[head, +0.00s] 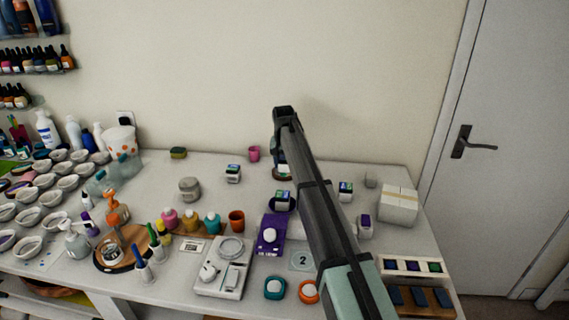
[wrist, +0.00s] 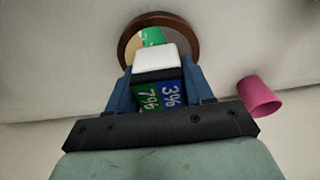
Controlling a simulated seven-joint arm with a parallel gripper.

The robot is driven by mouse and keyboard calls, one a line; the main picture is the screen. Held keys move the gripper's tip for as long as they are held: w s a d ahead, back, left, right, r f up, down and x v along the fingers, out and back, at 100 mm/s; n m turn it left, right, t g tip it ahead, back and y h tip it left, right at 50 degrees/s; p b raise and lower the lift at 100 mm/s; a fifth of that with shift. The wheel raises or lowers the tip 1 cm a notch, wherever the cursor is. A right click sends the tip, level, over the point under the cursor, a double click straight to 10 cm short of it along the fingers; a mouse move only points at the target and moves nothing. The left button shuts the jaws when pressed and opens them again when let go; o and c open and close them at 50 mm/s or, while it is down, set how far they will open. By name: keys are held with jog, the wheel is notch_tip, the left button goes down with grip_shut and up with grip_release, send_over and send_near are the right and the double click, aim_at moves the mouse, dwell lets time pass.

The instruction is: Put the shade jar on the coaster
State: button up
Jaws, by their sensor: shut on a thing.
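The shade jar (wrist: 157,64) has a white top, a black band and green and blue number labels. In the wrist view my gripper (wrist: 157,80) is shut on it, with a blue finger on either side. Past the jar is the round coaster (wrist: 190,24) with a brown rim. Something green and a tan patch show within the rim, partly hidden by the jar. I cannot tell the gap between jar and coaster. In the head view my arm hides most of the jar and coaster, near the back of the table.
A pink cup (wrist: 260,97) is close to the right of my gripper in the wrist view; it also shows in the head view (head: 254,153). Similar jars stand left (head: 233,174) and right (head: 345,191). A grey jar (head: 189,189) and white boxes (head: 398,207) stand farther out.

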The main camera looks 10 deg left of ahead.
aim_at(284, 160)
jog(key=shift+f, duration=0.15)
jog(key=o, duration=1.1)
jog(key=r, duration=0.4)
jog(key=s+r, duration=0.1)
jog(key=r, duration=0.3)
jog(key=s+r, duration=0.1)
jog(key=r, duration=0.3)
jog(key=shift+r, duration=0.1)
